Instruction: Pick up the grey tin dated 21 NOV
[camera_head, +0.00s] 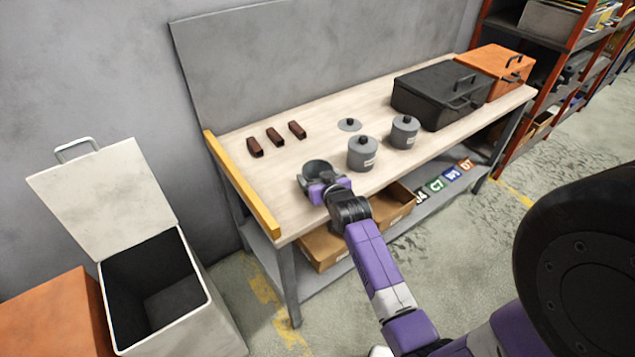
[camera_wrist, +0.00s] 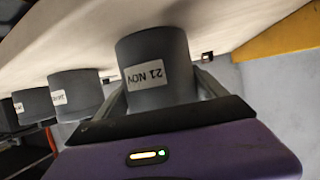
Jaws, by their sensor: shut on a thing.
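The grey tin dated 21 NOV (camera_wrist: 150,60) is between the fingers of my gripper (camera_wrist: 160,95) in the wrist view. Its white label shows upside down there and reads 21 NOV. In the head view this tin (camera_head: 316,168) is an open grey cylinder without a lid, at the front left of the bench. My gripper (camera_head: 322,186) is shut on it from the front. I cannot tell whether the tin is clear of the bench top. Two other grey tins with black-knobbed lids, a nearer one (camera_head: 362,155) and a farther one (camera_head: 404,132), stand to its right.
Several brown blocks (camera_head: 276,137) stand at the back left. A black case (camera_head: 440,95) and an orange case (camera_head: 497,70) fill the right end. A yellow strip (camera_head: 240,185) edges the left side.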

